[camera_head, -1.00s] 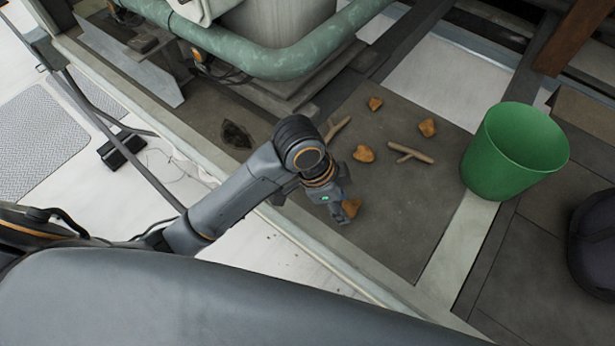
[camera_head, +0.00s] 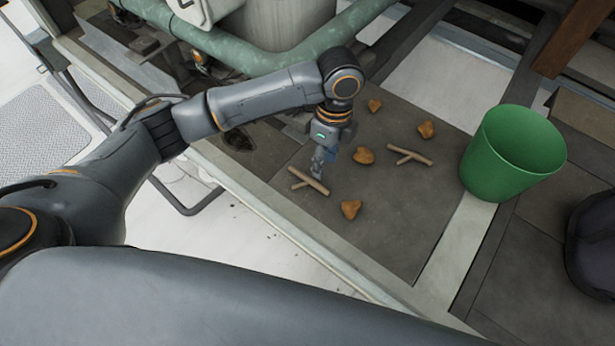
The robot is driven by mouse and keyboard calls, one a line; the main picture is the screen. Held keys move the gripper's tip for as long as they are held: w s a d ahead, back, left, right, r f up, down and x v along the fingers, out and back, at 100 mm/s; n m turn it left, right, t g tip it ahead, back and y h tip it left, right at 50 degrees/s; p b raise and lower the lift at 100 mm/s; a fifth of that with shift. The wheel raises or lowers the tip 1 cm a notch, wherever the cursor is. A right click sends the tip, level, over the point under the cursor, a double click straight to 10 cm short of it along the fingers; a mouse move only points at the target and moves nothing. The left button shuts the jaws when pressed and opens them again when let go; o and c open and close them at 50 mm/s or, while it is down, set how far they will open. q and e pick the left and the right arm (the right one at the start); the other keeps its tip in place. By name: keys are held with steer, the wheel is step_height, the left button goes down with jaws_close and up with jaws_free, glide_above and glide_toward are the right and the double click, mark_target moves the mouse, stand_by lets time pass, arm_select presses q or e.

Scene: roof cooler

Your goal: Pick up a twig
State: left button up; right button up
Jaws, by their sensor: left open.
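A forked brown twig (camera_head: 302,178) lies on the dark panel just below my left gripper. My left gripper (camera_head: 318,170) points down over this twig, open, its fingertips at or just above it; I cannot tell if they touch. A second forked twig (camera_head: 409,154) lies to the right, clear of the arm. A third twig seen earlier at the back is hidden behind my left wrist. My right gripper is not in view.
Several orange-brown leaves lie around, such as one (camera_head: 351,209) in front and one (camera_head: 363,155) beside the gripper. A green bin (camera_head: 510,160) stands at the right. A green pipe (camera_head: 270,62) and machinery border the back. The panel (camera_head: 400,220) is bare at front right.

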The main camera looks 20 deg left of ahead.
mark_target(320, 186)
arm_select(q)
step_height(320, 186, down, 3)
steer(key=shift+s+r, duration=0.1)
steer(key=shift+s, duration=0.05)
steer(key=f+p, duration=0.1)
steer(key=f, duration=0.1)
steer(key=s+f+p, duration=0.1)
steer(key=f, duration=0.1)
steer(key=shift+a, duration=0.2)
steer(key=shift+f, duration=0.6)
steer(key=c, duration=0.8)
